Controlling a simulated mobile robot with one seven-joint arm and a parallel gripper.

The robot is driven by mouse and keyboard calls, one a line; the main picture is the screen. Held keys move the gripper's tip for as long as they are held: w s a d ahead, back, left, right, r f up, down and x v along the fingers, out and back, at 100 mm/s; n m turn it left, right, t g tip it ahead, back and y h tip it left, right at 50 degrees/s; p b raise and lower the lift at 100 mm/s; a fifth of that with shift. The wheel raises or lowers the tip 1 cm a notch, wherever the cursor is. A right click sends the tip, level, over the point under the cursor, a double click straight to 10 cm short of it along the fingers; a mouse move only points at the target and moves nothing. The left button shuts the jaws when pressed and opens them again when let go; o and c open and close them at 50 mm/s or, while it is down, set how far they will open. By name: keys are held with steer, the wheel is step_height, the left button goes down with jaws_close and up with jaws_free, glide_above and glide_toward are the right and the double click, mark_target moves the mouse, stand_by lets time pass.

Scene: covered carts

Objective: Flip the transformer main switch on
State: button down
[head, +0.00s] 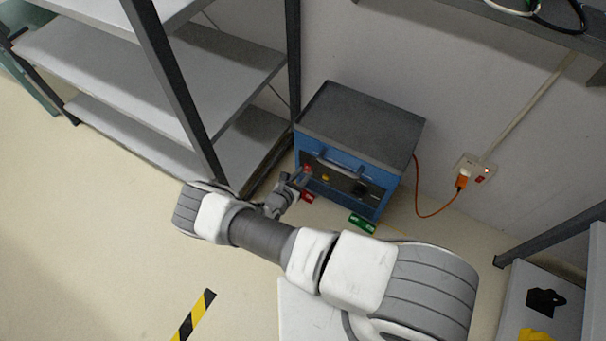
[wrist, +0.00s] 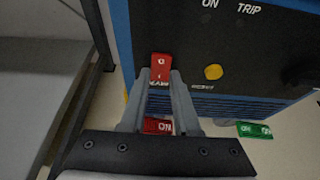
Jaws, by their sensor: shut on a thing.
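The transformer is a blue box with a dark grey top (head: 362,122) and a dark front panel, standing on the floor against the wall. In the wrist view its panel (wrist: 225,50) fills the upper right, with "ON" and "TRIP" lettering. The main switch is a red block (wrist: 161,66) at the panel's lower left, with white marks on it. My gripper (wrist: 161,78) is shut on this red switch, one finger on each side. In the head view my gripper (head: 302,177) reaches the panel's left part. The switch's lower part is partly hidden between the fingers.
A yellow knob (wrist: 213,72) sits right of the switch. A red tag (wrist: 157,126) and a green tag (wrist: 254,130) lie on the floor by the box. Grey shelving (head: 215,95) stands close on the left. An orange cable (head: 425,214) runs to a wall socket (head: 473,169).

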steer(key=shift+f, duration=0.1)
steer(key=shift+f+t+h, duration=0.3)
steer(key=shift+t+h, duration=0.4)
steer(key=shift+t, duration=0.6)
steer(key=c, duration=0.6)
jaws_free()
steer(key=shift+c, duration=0.2)
